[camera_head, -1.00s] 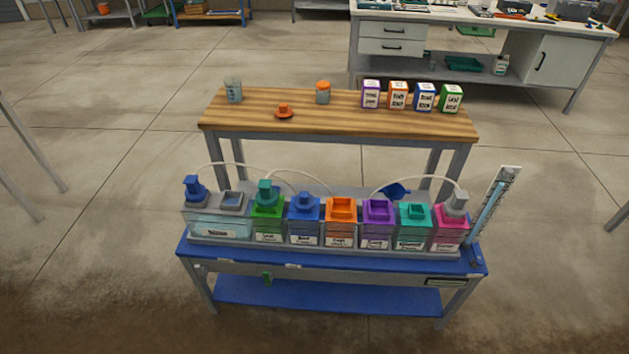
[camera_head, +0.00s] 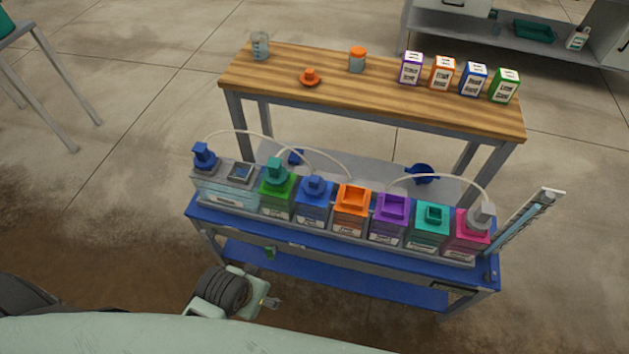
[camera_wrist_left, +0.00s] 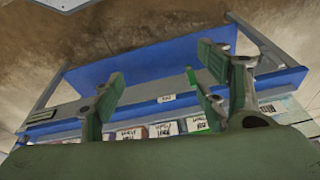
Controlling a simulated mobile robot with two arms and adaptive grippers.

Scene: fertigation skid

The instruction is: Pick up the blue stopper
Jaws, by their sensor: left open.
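My left gripper (camera_head: 269,303) is low in front of the skid, apart from the stopper. The stopper cannot be made out there. My right gripper is not in view.
Green (camera_head: 277,198) and orange (camera_head: 352,208) tanks flank the blue one. Thin white hoses arch over the row. A blue funnel-like piece (camera_head: 421,174) lies behind. A wooden bench (camera_head: 370,92) holds an orange piece (camera_head: 310,76), jars and several boxes. A clear tube (camera_head: 523,220) leans at the right.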

